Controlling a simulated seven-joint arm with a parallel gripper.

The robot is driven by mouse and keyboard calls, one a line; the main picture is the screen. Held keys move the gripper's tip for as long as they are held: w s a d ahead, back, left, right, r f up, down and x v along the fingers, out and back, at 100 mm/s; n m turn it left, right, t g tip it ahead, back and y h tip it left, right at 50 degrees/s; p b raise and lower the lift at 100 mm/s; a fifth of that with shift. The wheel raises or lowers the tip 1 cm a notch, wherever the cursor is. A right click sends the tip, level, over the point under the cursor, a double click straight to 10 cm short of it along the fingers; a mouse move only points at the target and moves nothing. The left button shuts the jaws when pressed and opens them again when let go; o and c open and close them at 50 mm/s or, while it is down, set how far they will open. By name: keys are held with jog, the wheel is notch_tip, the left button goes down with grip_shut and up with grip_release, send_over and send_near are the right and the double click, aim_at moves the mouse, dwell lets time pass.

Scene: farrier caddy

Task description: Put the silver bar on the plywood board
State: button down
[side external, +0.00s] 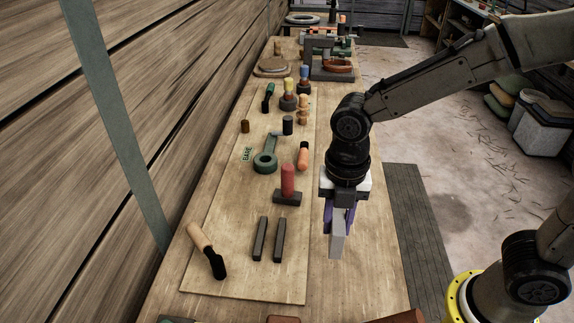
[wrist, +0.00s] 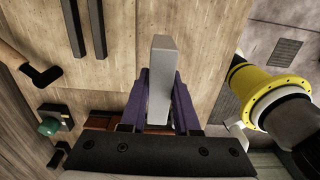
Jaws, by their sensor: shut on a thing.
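The silver bar (side external: 337,238) is a light grey block held upright between the purple fingers of my gripper (side external: 338,212). My gripper is shut on it, and the bar's lower end points down. In the wrist view the bar (wrist: 161,75) stands out between the purple fingers of my gripper (wrist: 160,98). The plywood board (side external: 240,278) is a thin pale sheet lying on the bench to the left of the bar. In the side view the bar appears just right of the board's right edge, over the bench top. Its exact height cannot be told.
Two dark bars (side external: 270,239), a wooden-handled tool (side external: 208,251) and a red-topped block (side external: 288,187) are on the board. A green ring-ended tool (side external: 265,160) and several small pegs are farther back. The board's front strip is clear. The bench (side external: 360,270) edge is at right.

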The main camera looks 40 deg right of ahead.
jog(key=shift+s, duration=0.1)
jog(key=w+a+r, duration=0.2)
jog(key=w+r, duration=0.2)
jog(key=w, duration=0.1)
send_over(251, 198)
notch_tip(251, 198, down, 4)
jog(key=shift+f, duration=0.1)
jog(key=shift+f, duration=3)
